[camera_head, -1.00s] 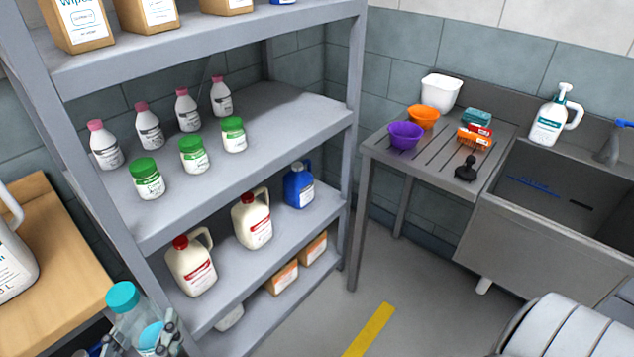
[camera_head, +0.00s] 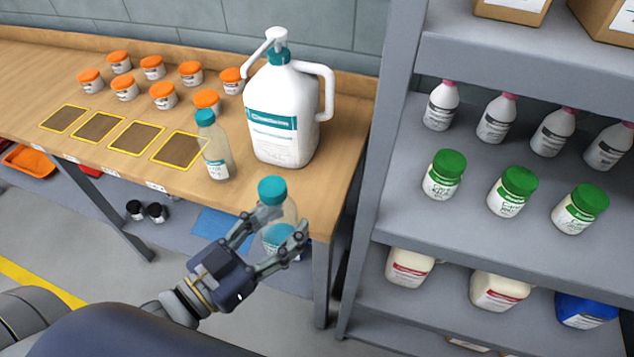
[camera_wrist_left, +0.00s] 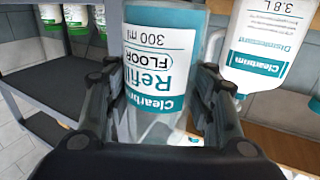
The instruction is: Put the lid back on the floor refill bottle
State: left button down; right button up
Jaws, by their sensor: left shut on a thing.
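The floor refill bottle (camera_head: 283,212) is clear, with a white and teal label. My left gripper (camera_head: 272,228) is shut around its body and holds it up in front of the bench's right end. A teal lid (camera_head: 272,190) sits on top of the bottle; whether it is fully seated I cannot tell. In the left wrist view the bottle (camera_wrist_left: 158,60) stands between the fingers. Its label reads "Refill FLOOR 300 ml" upside down, and its top is out of that view. My right gripper is not in view.
On the wooden bench (camera_head: 335,190) stand a similar teal-capped bottle (camera_head: 215,150), a large white pump jug (camera_head: 283,120) and several orange-lidded jars (camera_head: 163,96). Yellow-edged dark squares (camera_head: 136,137) lie in front. A grey shelf rack (camera_head: 470,225) with bottles stands close on the right.

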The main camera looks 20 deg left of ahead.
pick_arm(q)
jog(key=shift+s+a, duration=0.25)
jog(key=shift+w, duration=0.25)
jog(key=w+f+p, duration=0.1)
jog(key=w, duration=1.4)
jog(key=shift+w+d+f+p, duration=0.25)
jog(key=shift+w+d+p, duration=0.1)
jog(key=shift+p, duration=0.05)
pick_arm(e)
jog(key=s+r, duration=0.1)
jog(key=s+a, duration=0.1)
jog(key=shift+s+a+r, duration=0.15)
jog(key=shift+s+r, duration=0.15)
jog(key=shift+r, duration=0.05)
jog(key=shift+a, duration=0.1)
pick_arm(q)
notch_tip(320, 180, down, 3)
jog(key=shift+f, duration=0.2)
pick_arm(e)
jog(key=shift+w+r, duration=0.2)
